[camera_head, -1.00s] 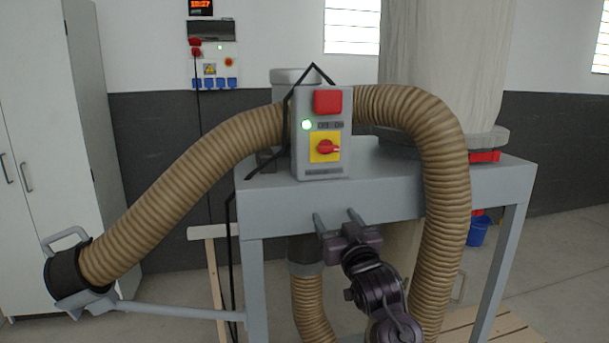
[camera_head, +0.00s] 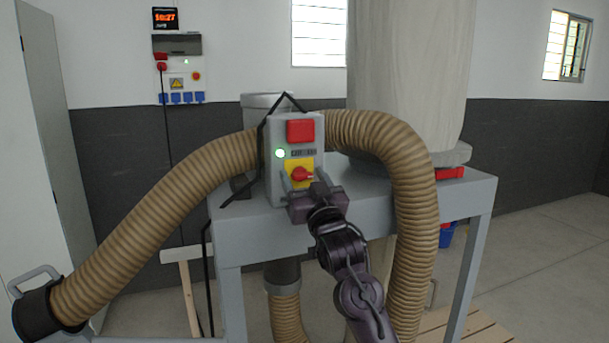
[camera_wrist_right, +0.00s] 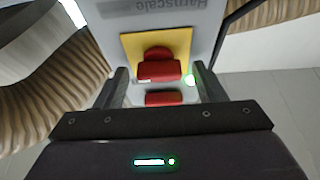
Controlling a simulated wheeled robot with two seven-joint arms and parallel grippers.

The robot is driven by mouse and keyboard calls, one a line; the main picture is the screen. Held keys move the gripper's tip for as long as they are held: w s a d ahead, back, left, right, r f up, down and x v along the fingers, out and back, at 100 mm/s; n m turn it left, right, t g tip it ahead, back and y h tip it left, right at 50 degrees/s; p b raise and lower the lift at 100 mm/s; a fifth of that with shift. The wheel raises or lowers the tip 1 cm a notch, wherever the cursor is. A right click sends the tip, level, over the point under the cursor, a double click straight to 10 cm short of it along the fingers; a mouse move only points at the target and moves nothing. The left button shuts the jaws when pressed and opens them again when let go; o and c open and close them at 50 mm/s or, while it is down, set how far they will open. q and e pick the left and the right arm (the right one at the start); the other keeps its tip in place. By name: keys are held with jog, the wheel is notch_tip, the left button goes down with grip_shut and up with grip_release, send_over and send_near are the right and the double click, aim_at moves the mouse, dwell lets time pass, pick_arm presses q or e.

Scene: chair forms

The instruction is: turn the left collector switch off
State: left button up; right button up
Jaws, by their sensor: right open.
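The grey switch box (camera_head: 284,196) stands on the front of the machine frame, with a red cover (camera_head: 300,131) on top and a lit green lamp (camera_head: 280,154). Below is a yellow plate (camera_head: 291,166) with a red rotary knob (camera_head: 301,174). My right gripper (camera_head: 303,187) is open just in front of the knob and partly hides the plate. In the right wrist view, the box appears upside down. The knob (camera_wrist_right: 158,66) lies between and beyond the spread fingers (camera_wrist_right: 163,84); I see no contact. My left gripper is out of view.
Brown ribbed hoses (camera_head: 165,205) (camera_head: 412,200) curve down on both sides of the box; the right one runs close to my right arm. The grey frame (camera_head: 375,212) lies just below the gripper. A wall panel (camera_head: 183,80) hangs at the back left.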

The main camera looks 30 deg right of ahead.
jog(key=c, duration=1)
jog(key=shift+n, duration=0.3)
jog(key=n+y, duration=0.1)
jog(key=n, duration=0.1)
jog(key=n+y, duration=0.1)
jog(key=n, duration=0.2)
jog(key=shift+d+y, duration=0.1)
jog(key=shift+y, duration=0.2)
jog(key=n+y, duration=0.1)
jog(key=n, duration=0.2)
jog(key=n+g+y, duration=0.1)
jog(key=n+y, duration=0.1)
jog(key=n, duration=0.2)
jog(key=shift+n, duration=0.3)
jog(key=n+g+y, duration=0.1)
jog(key=n, duration=0.2)
jog(key=n+g+y, duration=0.1)
jog(key=n, duration=0.2)
jog(key=shift+n+g, duration=0.6)
jog(key=shift+n, duration=0.9)
